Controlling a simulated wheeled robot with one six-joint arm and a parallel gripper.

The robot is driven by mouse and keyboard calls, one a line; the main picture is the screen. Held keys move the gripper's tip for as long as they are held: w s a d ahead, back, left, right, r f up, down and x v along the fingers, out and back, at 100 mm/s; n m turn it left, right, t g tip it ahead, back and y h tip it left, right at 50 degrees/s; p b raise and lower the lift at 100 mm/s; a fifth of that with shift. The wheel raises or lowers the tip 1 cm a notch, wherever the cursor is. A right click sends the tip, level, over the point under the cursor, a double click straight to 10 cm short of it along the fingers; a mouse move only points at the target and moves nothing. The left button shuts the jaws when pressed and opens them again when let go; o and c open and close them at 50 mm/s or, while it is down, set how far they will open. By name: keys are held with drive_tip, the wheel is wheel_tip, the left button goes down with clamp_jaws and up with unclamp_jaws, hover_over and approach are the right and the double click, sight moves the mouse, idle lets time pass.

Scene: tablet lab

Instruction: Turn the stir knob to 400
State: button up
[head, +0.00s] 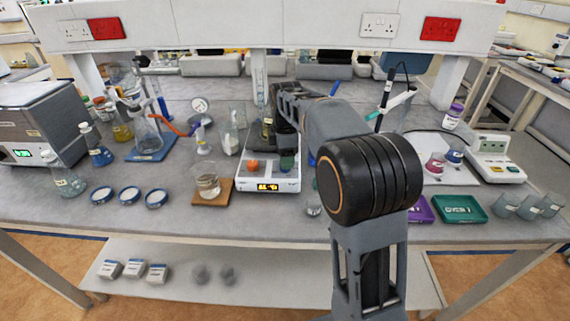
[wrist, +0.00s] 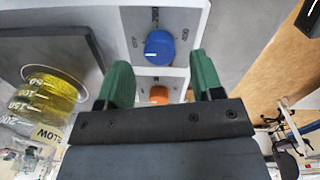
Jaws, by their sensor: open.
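The white hotplate stirrer (head: 268,184) stands mid-bench in the head view, its orange display lit. Its orange knob (head: 252,165) is at the front left and also shows in the wrist view (wrist: 159,95). The blue knob (wrist: 160,48) has a white pointer line and lies just past my fingertips, roughly centred between them in the picture. In the head view my gripper hides the blue knob. My gripper (wrist: 160,62) is open with its green fingers apart and nothing held; it is over the front right of the stirrer (head: 287,160).
A container of yellow liquid (wrist: 52,95) stands on the stirrer's dark plate, left of my fingers in the wrist view. A beaker (head: 207,186) stands left of the stirrer. A green tray (head: 460,209) lies to the right. The bench front before the stirrer is mostly clear.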

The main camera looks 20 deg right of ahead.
drive_tip(key=shift+f, duration=1.55)
drive_tip(key=c, duration=0.9)
